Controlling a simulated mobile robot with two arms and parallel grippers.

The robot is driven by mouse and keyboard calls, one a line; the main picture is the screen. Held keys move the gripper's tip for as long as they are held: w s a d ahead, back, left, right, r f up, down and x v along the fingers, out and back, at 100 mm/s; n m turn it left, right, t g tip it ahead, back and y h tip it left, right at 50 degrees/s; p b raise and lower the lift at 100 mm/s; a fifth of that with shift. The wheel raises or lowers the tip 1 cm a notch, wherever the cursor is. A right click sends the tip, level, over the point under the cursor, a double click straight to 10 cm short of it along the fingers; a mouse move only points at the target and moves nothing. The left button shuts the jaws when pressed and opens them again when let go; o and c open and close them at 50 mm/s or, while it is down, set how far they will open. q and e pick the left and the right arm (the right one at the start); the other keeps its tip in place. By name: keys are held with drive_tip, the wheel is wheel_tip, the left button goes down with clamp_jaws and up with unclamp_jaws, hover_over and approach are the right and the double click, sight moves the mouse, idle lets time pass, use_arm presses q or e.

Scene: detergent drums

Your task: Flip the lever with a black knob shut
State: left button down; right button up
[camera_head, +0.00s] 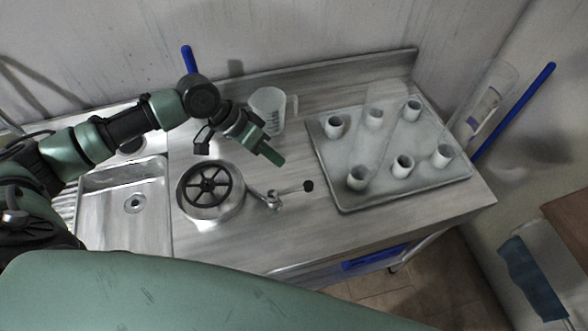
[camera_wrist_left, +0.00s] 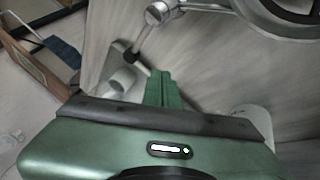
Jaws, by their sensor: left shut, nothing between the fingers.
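The lever (camera_head: 290,191) is a short metal rod with a round black knob (camera_head: 308,186), sticking out to the right from a metal joint (camera_head: 272,200) beside the drum (camera_head: 210,190). In the left wrist view the black knob (camera_wrist_left: 132,56) and the metal joint (camera_wrist_left: 157,12) show above my fingers. My left gripper (camera_head: 276,160) is shut and empty, behind and left of the knob in the head view and apart from it. Its green fingers also show in the left wrist view (camera_wrist_left: 162,88). My right gripper is not in view.
A tray (camera_head: 345,197) with several white cups stands right of the lever. A clear measuring jug (camera_head: 268,108) stands behind my left gripper. A sink (camera_head: 135,203) is at the left. The steel counter in front of the lever is clear.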

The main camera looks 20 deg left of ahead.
sight(290, 191)
use_arm(q)
drive_tip(key=d+f, duration=0.1)
drive_tip(key=d+f+p, duration=0.1)
drive_tip(key=d, duration=0.1)
drive_tip(key=d+f+p, duration=0.1)
drive_tip(key=shift+s+d, duration=0.15)
drive_tip(key=shift+s, duration=0.15)
drive_tip(key=shift+s+d+f, duration=0.15)
drive_tip(key=shift+s+d, duration=0.05)
drive_tip(key=shift+d, duration=0.25)
drive_tip(key=shift+f, duration=0.1)
